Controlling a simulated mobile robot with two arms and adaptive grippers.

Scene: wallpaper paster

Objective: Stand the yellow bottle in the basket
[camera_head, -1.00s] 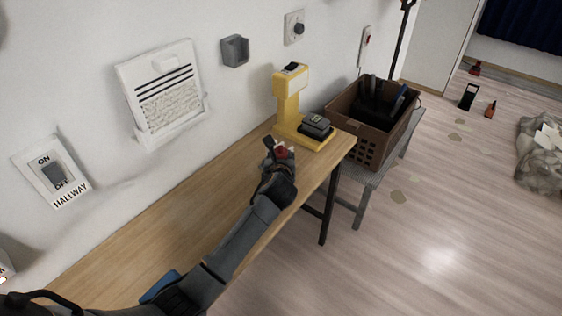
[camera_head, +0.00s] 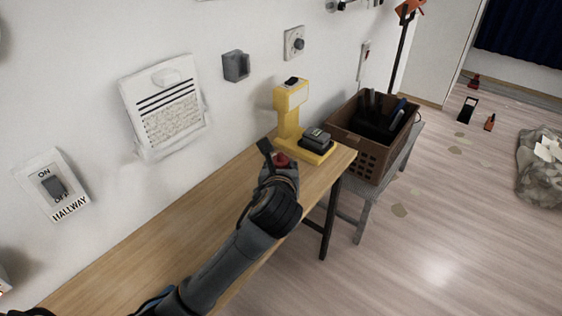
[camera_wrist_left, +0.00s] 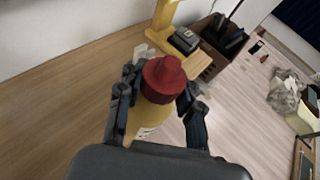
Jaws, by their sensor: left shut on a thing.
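In the left wrist view my left gripper (camera_wrist_left: 155,105) is shut on the yellow bottle (camera_wrist_left: 154,112), with one finger on each side. The bottle's red cap (camera_wrist_left: 163,77) points away from the wrist. In the head view my left gripper (camera_head: 278,165) is over the wooden table's right part, and only the red cap (camera_head: 281,159) shows past it; the bottle's body is hidden. The brown basket (camera_head: 366,155) stands on a grey bench beyond the table's right end, with dark tools inside. It also shows in the left wrist view (camera_wrist_left: 201,62). My right gripper is not in view.
A yellow stand (camera_head: 287,118) with a dark block (camera_head: 316,138) is on the table (camera_head: 170,240) between my gripper and the basket. The grey bench (camera_head: 390,167) holds the basket. A wall with switches and a notice (camera_head: 165,105) runs along the table's back.

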